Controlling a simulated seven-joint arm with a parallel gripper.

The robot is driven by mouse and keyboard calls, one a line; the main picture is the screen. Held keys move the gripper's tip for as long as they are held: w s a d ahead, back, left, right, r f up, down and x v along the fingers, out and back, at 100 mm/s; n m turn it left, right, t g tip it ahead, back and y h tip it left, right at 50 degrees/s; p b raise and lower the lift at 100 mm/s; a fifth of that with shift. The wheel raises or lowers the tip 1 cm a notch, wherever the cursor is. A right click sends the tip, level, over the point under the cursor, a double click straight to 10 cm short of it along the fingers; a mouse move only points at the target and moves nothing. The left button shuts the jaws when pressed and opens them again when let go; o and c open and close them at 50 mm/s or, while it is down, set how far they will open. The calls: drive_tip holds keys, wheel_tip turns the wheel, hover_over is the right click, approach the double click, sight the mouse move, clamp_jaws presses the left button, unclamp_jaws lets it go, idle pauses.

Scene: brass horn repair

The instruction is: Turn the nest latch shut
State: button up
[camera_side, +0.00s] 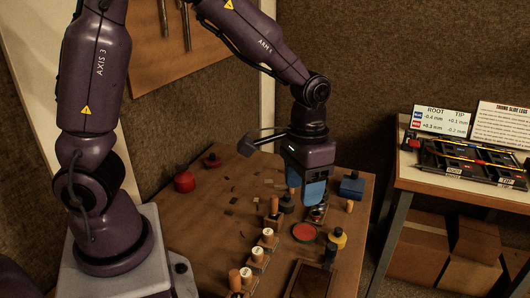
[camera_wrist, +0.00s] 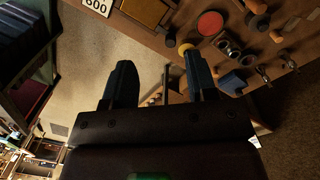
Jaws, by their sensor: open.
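My gripper (camera_side: 305,190) hangs fingers-down over the right part of the brown workbench (camera_side: 225,225), its blue fingers apart and nothing seen between them. In the wrist view my gripper (camera_wrist: 158,72) also shows two separated fingers. A small shiny metal fitting (camera_side: 318,213) sits on the bench just below the fingers in the side view. The wrist view shows metal ring-like parts (camera_wrist: 228,45) to the right of the right finger. I cannot tell which small part is the nest latch, or how it is turned.
A red disc (camera_side: 304,232), a yellow-and-black knob (camera_side: 337,238) and a blue block (camera_side: 351,187) surround the work spot. Several wooden-handled pieces (camera_side: 268,237) stand nearer the front. A red knob (camera_side: 184,182) is at the left. A side table (camera_side: 470,188) stands at right.

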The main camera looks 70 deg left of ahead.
drive_tip(key=s+a+r+t, duration=0.1)
drive_tip(key=s+r+t, duration=0.1)
drive_tip(key=s+r, duration=0.4)
drive_tip(key=shift+s+a+r, duration=0.25)
drive_tip(key=shift+s+r, duration=0.15)
drive_tip(key=shift+r, duration=0.1)
drive_tip(key=s+a+r+t, duration=0.2)
drive_tip(key=s+r+t, duration=0.2)
drive_tip(key=s+r, duration=0.2)
drive_tip(key=shift+s+a+r+y, duration=0.2)
drive_tip(key=shift+s+a+y, duration=0.05)
drive_tip(key=shift+y, duration=0.05)
